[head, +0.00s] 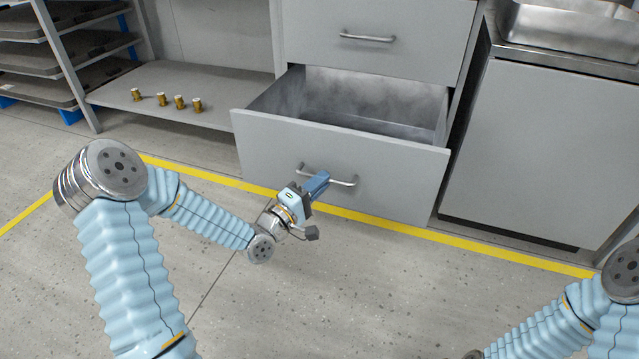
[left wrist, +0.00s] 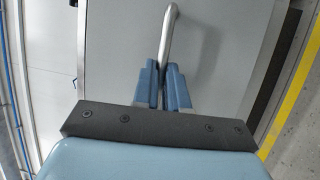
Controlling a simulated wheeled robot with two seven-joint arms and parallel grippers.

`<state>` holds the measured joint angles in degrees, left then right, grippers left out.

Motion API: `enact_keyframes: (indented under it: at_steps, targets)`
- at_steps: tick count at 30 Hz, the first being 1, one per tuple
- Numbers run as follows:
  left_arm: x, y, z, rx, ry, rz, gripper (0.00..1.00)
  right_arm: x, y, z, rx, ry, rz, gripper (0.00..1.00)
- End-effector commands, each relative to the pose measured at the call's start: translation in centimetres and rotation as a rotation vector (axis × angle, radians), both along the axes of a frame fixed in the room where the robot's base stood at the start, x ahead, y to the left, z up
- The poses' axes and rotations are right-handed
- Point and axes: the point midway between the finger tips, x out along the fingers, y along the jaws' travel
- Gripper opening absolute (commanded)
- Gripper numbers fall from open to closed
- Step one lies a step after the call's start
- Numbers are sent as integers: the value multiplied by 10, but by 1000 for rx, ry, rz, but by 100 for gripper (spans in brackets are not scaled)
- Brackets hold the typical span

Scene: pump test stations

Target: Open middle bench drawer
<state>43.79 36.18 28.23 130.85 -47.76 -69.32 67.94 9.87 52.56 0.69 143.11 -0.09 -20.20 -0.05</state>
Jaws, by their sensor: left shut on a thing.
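The middle bench drawer (head: 300,150) is pulled well out of the grey cabinet, and its inside shows empty in the head view. Its silver bar handle (head: 343,182) is on the front panel. My right gripper is not in view; only part of my right arm shows at the lower right.
A closed drawer (head: 400,20) with its own handle is above the open one. Several brass fittings (head: 179,102) stand on a low shelf (head: 235,88) to the left. A sink cabinet (head: 545,140) stands at the right. A yellow line (head: 400,228) crosses the clear floor.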

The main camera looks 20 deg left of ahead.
Motion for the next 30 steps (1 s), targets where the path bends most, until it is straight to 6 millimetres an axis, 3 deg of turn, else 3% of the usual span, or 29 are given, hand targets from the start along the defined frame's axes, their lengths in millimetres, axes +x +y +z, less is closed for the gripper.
enact_keyframes:
  at_steps: [6,7,12,23,30]
  targets:
    - [0,0,-1,1,2,1,0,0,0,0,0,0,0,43]
    - [0,0,-1,1,2,1,14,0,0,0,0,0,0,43]
    - [0,0,-1,1,2,1,38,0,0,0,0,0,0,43]
    - [-6,3,-1,1,1,1,38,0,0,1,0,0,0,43]
    - [-50,23,-10,0,4,4,38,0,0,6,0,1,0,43]
